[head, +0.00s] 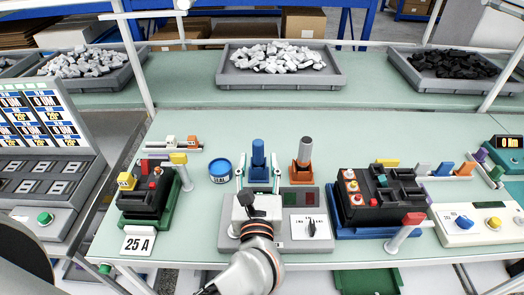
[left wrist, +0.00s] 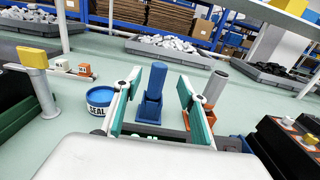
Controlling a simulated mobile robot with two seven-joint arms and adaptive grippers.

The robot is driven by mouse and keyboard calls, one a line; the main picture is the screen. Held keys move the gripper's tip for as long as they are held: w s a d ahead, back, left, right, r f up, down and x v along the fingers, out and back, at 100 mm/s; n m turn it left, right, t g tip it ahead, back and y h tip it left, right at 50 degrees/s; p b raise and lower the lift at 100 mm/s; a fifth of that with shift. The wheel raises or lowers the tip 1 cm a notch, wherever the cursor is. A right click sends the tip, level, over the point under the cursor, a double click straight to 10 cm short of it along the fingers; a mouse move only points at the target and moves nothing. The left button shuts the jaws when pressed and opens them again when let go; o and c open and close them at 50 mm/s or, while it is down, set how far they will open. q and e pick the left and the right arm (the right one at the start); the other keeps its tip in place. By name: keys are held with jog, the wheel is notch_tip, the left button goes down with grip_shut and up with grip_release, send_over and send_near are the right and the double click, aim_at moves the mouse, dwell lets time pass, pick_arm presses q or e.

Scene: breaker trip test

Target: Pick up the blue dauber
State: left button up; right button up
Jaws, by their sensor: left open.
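The blue dauber (head: 258,152) stands upright in a blue holder (head: 259,174) on the green bench top. It also shows in the left wrist view (left wrist: 157,80), in its holder (left wrist: 149,110). My left gripper (head: 259,180) is open, with one finger on each side of the dauber and holder as seen. In the left wrist view the green-padded fingers (left wrist: 158,92) frame the dauber with gaps on both sides, and nothing is gripped. I cannot tell how far past the fingertips the dauber stands. My right gripper is not in view.
A blue SEAL tin (head: 220,171) stands left of the dauber, and a grey cylinder in an orange holder (head: 302,172) right of it. A grey test unit (head: 298,243) lies under my left arm. Breaker fixtures (head: 150,197) and (head: 378,205) flank it.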

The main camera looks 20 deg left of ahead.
aim_at(258, 148)
pick_arm(q)
jog(key=p+x, duration=0.1)
jog(key=x, duration=0.6)
jog(key=shift+w+a, duration=0.1)
grip_shut()
